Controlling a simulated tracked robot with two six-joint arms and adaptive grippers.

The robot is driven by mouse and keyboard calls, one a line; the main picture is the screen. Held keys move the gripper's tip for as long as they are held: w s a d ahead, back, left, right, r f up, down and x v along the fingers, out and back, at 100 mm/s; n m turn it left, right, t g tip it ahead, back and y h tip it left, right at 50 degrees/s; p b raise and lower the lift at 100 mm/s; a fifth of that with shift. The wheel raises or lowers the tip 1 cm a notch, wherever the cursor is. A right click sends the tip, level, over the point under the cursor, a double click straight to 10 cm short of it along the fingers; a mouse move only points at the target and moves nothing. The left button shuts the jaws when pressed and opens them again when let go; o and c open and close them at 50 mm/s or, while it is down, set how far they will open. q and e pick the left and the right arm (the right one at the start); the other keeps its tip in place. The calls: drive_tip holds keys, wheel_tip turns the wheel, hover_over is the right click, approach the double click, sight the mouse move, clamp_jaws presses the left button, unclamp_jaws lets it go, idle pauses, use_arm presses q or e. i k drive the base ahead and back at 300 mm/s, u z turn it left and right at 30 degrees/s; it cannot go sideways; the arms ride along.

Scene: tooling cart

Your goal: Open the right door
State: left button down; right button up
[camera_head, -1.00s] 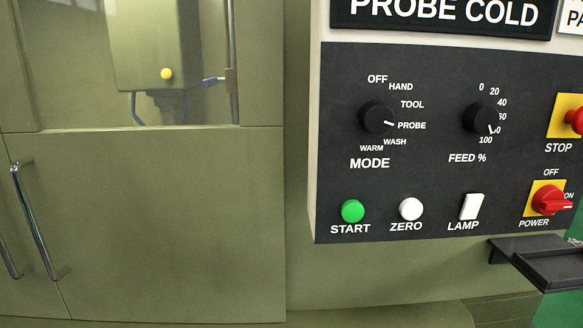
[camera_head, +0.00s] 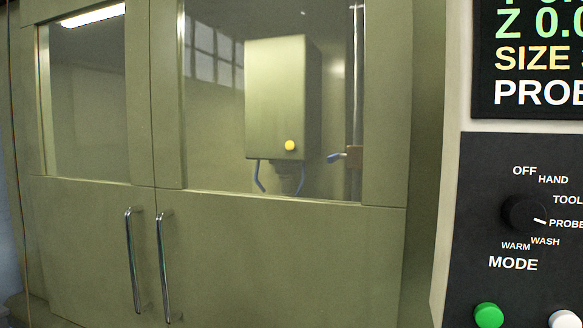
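The right door (camera_head: 285,255) is a green machine door with a window in its upper half. It looks shut, its left edge meeting the left door (camera_head: 85,240) at a vertical seam. The right door's handle (camera_head: 163,268) is an upright chrome bar just right of the seam. The left door's handle (camera_head: 133,262) is a similar bar just left of it. Neither of my grippers shows in the head view.
A control panel (camera_head: 490,230) stands to the right of the doors, with a mode knob (camera_head: 524,213), a green start button (camera_head: 489,315) and a screen (camera_head: 530,60) above. Behind the right window is a box-shaped machine head (camera_head: 277,95).

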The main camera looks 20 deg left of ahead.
sight(227, 260)
drive_tip(key=u, duration=0.8)
drive_tip(key=k, duration=0.4)
drive_tip(key=u, duration=0.55)
drive_tip(key=i, duration=1)
drive_tip(key=z, duration=0.1)
